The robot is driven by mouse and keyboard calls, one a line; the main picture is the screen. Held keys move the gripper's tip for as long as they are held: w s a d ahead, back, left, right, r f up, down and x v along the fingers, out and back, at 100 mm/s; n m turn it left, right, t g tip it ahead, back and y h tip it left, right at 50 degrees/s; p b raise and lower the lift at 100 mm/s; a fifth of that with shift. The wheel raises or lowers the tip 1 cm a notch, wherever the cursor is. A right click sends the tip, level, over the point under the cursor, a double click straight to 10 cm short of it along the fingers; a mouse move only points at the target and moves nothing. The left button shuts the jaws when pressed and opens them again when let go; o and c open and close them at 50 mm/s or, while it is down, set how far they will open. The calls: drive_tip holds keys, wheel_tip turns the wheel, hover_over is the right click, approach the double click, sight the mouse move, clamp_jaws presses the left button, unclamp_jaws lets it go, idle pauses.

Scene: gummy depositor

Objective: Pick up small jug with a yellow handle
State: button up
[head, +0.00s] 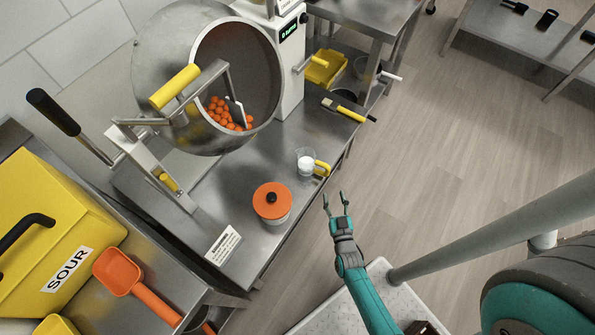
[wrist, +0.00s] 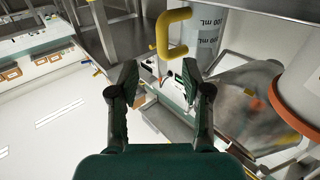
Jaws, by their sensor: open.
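The small jug (head: 305,163) is clear with white contents and a yellow handle (head: 322,168). It stands on the steel table near its right edge, the handle facing the open floor side. In the wrist view the jug (wrist: 207,38) shows volume marks, and its yellow handle (wrist: 173,32) lies beyond my fingertips. My gripper (head: 335,197) is open and empty, just off the table edge, below and right of the jug. In the wrist view both fingers of my gripper (wrist: 158,78) are spread apart, touching nothing.
A tub with an orange lid (head: 271,201) stands left of the jug. A steel drum (head: 165,65) holding orange candies rises behind. A yellow-handled brush (head: 345,109) lies farther along the table (head: 225,195).

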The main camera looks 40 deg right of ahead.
sight(328, 174)
drive_tip(key=x, duration=1)
drive_tip(key=shift+w+f, duration=0.2)
drive_tip(key=shift+w, duration=0.3)
drive_tip(key=shift+c, duration=0.2)
clamp_jaws()
